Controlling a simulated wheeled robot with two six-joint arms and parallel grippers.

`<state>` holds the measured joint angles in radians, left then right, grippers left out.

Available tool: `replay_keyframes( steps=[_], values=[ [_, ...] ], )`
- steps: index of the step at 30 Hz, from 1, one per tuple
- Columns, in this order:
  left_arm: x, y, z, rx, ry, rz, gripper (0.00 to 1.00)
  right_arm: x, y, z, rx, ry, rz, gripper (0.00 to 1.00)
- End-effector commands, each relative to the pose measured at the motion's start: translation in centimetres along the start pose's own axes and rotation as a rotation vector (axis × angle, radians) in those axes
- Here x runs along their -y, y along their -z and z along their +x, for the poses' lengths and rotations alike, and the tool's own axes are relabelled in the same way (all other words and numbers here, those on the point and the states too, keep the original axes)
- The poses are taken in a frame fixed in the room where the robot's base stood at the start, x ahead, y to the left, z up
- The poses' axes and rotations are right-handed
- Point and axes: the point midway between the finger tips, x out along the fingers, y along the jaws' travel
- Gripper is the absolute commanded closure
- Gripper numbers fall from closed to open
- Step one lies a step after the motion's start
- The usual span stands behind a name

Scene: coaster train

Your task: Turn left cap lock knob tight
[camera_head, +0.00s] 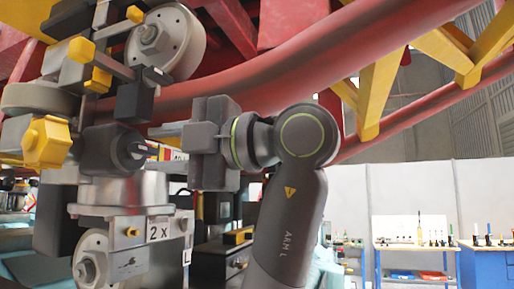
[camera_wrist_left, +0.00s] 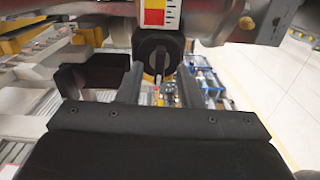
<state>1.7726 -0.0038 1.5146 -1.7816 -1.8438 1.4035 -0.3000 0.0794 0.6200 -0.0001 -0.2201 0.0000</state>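The cap lock knob (camera_head: 128,151) is a dark round knob on the side of the wheel assembly in the head view. In the left wrist view the black knob (camera_wrist_left: 158,52) is face-on, with a white mark pointing down, below a red, yellow and white scale label (camera_wrist_left: 160,14). My left gripper (camera_head: 165,132) is just right of the knob in the head view, pointing at it. In the wrist view its two fingers (camera_wrist_left: 160,80) stand apart on either side of the knob's lower part, with nothing visibly gripped. Contact cannot be told. My right gripper is not in view.
A grey wheel (camera_head: 166,42) and yellow hex caps (camera_head: 47,142) crowd the assembly around the knob. A large red rail (camera_head: 290,62) runs above my left arm. Workbenches (camera_head: 415,243) stand far off at right.

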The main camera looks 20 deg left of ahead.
Motion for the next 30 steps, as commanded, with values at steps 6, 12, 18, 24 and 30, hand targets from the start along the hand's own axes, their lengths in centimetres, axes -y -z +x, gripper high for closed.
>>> replay_keyframes(
  steps=[6, 12, 18, 24, 30],
  values=[
    [0.3, 0.0, -4.9, 0.004, -0.002, 0.002, 0.67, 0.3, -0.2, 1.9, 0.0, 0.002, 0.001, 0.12],
    [0.2, 0.0, -8.9, 0.002, -0.003, 0.001, 0.67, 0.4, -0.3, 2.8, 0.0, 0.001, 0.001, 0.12],
    [0.1, 0.1, -12.6, 0.0, -0.003, 0.0, 0.67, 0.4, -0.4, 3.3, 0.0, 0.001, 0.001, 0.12],
    [-0.5, -0.1, -13.9, 0.002, -0.002, 0.001, 0.67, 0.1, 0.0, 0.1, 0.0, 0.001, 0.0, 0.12],
    [-0.2, -0.1, -14.8, 0.001, -0.001, 0.001, 0.67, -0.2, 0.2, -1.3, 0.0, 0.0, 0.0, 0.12]
  ],
)
